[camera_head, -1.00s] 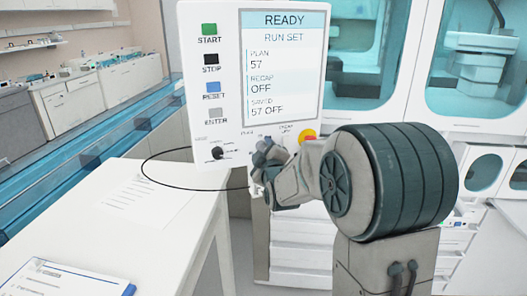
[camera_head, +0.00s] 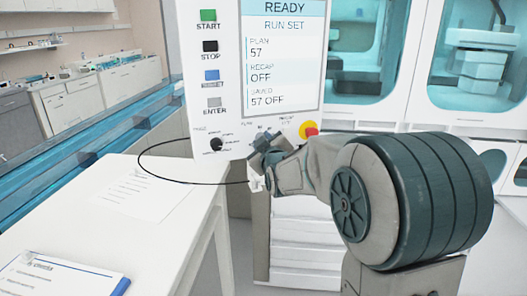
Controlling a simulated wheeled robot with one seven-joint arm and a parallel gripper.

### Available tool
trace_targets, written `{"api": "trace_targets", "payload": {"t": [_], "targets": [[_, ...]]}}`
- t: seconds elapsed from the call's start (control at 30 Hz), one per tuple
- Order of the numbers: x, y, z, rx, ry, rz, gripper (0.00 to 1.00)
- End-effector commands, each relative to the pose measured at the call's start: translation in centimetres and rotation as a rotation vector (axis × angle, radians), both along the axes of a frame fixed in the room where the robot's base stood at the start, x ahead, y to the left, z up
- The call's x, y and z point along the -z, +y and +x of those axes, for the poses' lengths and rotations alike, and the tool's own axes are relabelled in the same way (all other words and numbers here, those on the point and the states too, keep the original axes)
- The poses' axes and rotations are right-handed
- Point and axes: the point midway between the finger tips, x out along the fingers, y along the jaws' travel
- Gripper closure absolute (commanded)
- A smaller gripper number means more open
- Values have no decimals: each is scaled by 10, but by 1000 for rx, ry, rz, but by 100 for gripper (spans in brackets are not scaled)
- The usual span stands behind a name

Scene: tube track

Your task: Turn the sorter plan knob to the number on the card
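The control panel (camera_head: 226,60) hangs at the upper middle, with its screen (camera_head: 282,60) reading READY, RUN SET, PLAN 57, RECAP OFF, SAVED 57 OFF. A black knob (camera_head: 216,144) sits at its lower left. The plan label shows at the panel's bottom, but the plan knob below it is hidden behind my gripper. My gripper (camera_head: 262,158) is at the panel's lower edge, left of the red and yellow button (camera_head: 309,130). Its fingers are too small and overlapped to tell open from shut. A blue clipboard (camera_head: 62,278) and a loose sheet (camera_head: 143,194) lie on the table; their print is unreadable.
Green, black, blue and grey buttons line the panel's left side. A black cable (camera_head: 150,177) loops from the panel over the white table (camera_head: 180,235). White cabinets with teal windows (camera_head: 366,45) stand behind.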

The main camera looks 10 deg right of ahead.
Motion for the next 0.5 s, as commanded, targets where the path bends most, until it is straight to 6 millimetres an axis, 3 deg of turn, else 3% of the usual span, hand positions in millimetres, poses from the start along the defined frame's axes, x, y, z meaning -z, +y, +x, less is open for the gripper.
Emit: {"api": "trace_targets", "payload": {"t": [0.5], "targets": [[0, -2, 0, 1, 60, 487, 95]]}}
